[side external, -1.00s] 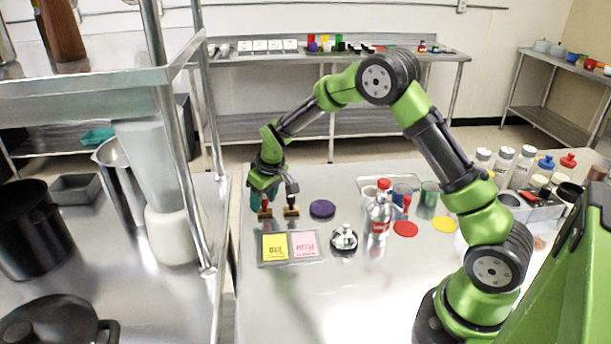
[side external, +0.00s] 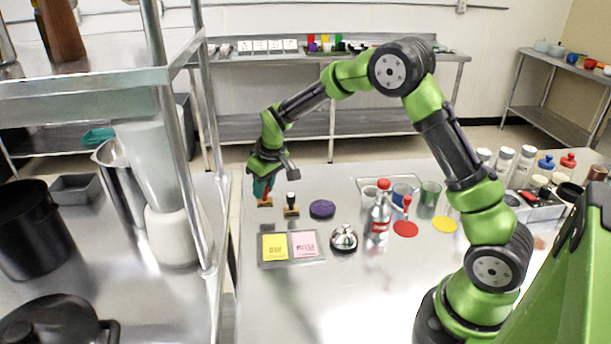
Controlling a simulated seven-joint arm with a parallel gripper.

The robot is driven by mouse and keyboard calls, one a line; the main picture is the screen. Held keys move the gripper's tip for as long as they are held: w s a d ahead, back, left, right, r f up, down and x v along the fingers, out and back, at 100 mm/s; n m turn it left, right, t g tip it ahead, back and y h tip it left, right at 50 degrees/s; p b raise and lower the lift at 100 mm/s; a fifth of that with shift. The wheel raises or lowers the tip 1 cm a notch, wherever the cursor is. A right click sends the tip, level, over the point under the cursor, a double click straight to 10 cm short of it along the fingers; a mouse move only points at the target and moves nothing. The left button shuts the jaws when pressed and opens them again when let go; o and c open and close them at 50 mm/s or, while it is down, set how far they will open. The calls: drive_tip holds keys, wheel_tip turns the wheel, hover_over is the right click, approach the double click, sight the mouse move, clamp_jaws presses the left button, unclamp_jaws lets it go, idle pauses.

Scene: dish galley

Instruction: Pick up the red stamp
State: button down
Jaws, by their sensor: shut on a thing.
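The red stamp (side external: 265,204) has a light wooden base, and its red handle is mostly hidden between the fingers. My gripper (side external: 263,189) is shut on its handle and points down over the far left part of the metal table. The stamp's base seems slightly above the table, though the gap is hard to see. A second stamp with a black handle (side external: 292,205) stands upright just to the right, apart from my gripper.
A purple round pad (side external: 322,209) lies right of the stamps. In front are a tray with yellow and pink cards (side external: 289,262) and a silver bell (side external: 343,239). A red-capped bottle (side external: 379,218) and several cups stand further right. A shelf post (side external: 185,165) rises at left.

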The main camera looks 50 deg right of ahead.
drive_tip(key=s+a+r, duration=0.1)
drive_tip(key=s, duration=1.4)
drive_tip(key=shift+s, duration=0.3)
